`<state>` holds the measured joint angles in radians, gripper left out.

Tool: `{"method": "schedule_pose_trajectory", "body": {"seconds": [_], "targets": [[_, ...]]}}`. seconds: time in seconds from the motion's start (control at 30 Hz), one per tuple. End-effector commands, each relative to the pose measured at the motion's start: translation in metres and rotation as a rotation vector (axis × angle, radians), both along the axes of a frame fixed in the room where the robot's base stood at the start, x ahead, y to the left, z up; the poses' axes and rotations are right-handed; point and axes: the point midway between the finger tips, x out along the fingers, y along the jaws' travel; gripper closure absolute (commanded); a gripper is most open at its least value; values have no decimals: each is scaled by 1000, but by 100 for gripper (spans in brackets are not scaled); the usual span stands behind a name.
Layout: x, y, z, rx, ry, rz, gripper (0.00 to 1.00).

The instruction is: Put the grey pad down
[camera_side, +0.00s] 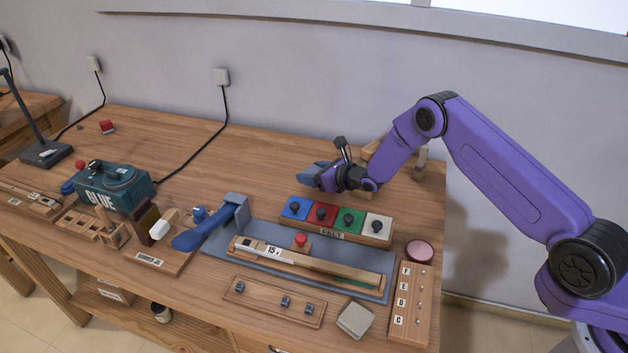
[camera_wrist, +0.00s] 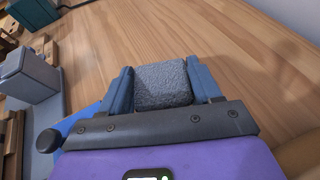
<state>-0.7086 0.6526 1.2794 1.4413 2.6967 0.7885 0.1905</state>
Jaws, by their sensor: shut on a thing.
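My gripper (camera_side: 316,174) is over the back part of the workbench, behind the row of coloured blocks. In the wrist view its two blue fingers (camera_wrist: 162,88) are shut on the grey pad (camera_wrist: 163,78), a rough dark-grey block gripped at its sides. Wood tabletop shows beyond the pad. I cannot tell the exact height of the pad above the bench. In the side view the pad is not clearly visible among the fingers.
A wooden holder marked FELT (camera_side: 335,232) with blue, red, green and white knobbed blocks stands just in front of my gripper. Bare tabletop (camera_side: 230,155) extends left.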

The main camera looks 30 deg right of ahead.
Motion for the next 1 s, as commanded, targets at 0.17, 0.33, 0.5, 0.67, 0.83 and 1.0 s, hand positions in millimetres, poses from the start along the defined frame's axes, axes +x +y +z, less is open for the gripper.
{"method": "schedule_pose_trajectory", "body": {"seconds": [0.17,0.33,0.5,0.67,0.83,1.0], "targets": [[-1,0,-22,-1,3,1,66],[-1,0,-25,-1,1,0,66],[-1,0,-26,0,1,0,66],[-1,0,-30,-1,2,0,66],[-1,-1,-34,-1,2,0,66],[-1,0,-38,-1,3,0,66]]}}
